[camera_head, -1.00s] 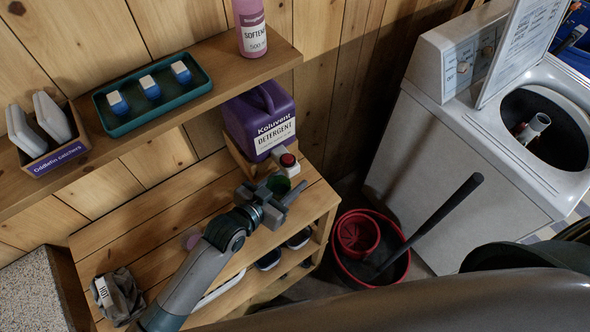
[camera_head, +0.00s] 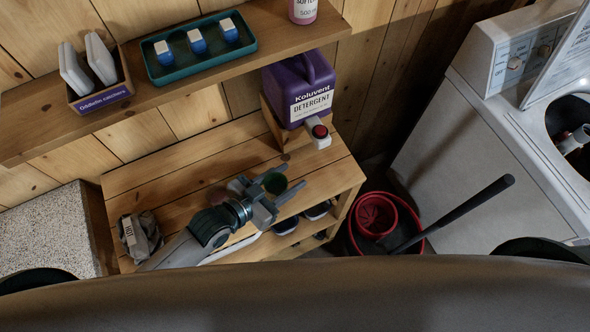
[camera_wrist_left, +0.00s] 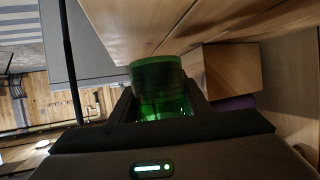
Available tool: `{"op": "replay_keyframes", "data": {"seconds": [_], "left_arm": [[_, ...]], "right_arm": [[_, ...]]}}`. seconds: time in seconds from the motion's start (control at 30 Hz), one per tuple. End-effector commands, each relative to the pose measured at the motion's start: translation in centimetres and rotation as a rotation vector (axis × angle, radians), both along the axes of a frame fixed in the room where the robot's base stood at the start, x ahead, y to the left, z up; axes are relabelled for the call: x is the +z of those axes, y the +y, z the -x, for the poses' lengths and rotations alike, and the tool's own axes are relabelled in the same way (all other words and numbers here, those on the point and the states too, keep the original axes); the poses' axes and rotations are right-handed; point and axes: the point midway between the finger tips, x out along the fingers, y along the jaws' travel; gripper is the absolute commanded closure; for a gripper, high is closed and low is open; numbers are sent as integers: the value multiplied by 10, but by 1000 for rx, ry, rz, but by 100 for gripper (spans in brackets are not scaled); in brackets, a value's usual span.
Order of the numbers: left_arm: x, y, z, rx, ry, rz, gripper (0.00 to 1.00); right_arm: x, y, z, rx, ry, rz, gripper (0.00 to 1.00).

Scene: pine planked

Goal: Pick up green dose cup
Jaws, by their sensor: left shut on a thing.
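The green dose cup (camera_head: 275,184) is between the fingers of my left gripper (camera_head: 294,175), which is shut on it. In the left wrist view the cup (camera_wrist_left: 158,84) is translucent green and sits between the dark fingers. The gripper is over the wooden bench (camera_head: 200,160), left of and nearer than the detergent jug's tap. I cannot tell exactly how far the cup is above the bench. My right gripper is not in view.
The purple detergent jug (camera_head: 300,90) stands on a wooden block, its red-and-white tap (camera_head: 320,134) facing forward. A grey cloth (camera_head: 140,238) lies at the bench's left. A shelf (camera_head: 190,78) overhangs behind. A red bucket (camera_head: 376,215) stands right of the bench.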

Motion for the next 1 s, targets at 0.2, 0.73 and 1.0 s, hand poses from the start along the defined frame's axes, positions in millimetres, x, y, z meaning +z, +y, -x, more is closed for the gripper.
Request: {"op": "replay_keyframes", "data": {"seconds": [0.2, 0.73, 1.0], "left_arm": [[0, 12, 10, 1, 0, -1, 81], [0, 22, 19, 0, -1, 1, 81], [0, 22, 19, 0, 0, 0, 81]], "right_arm": [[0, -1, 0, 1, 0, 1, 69], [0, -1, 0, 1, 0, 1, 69], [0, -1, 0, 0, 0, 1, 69]]}}
